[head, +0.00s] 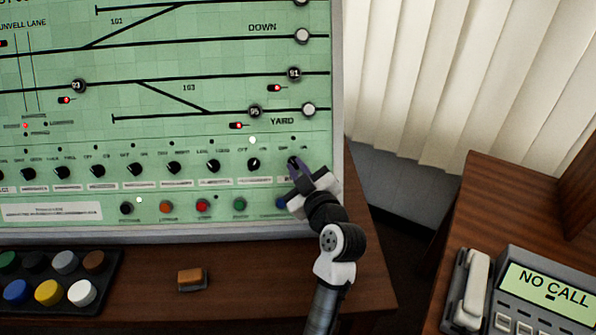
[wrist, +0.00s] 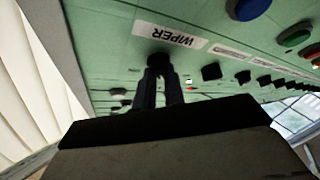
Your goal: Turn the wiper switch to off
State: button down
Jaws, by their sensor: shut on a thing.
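The green signal panel (head: 180,110) stands upright at the left in the head view. The wiper switch (wrist: 158,60) is a small dark knob beside the white WIPER label (wrist: 170,34), which appears upside down in the wrist view. My gripper (wrist: 161,76) is shut on the knob, one finger on each side of it. In the head view my gripper (head: 296,171) is at the right end of the knob row and largely covers the switch. The knob's pointer is hidden, so its setting cannot be read.
More black knobs (head: 213,166) run leftward in the same row. Coloured buttons (head: 203,205) sit just below, close to my gripper. A button tray (head: 118,285) and an orange-topped block (head: 192,278) lie on the desk. A phone (head: 470,290) stands at the right.

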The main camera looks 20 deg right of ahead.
dwell(0.3)
jog(key=c, duration=1.5)
grip_release()
jog(key=shift+s+d+p, duration=0.2)
jog(key=shift+s+p, duration=0.5)
jog(key=shift+s, duration=6.15)
jog(key=shift+r, duration=0.1)
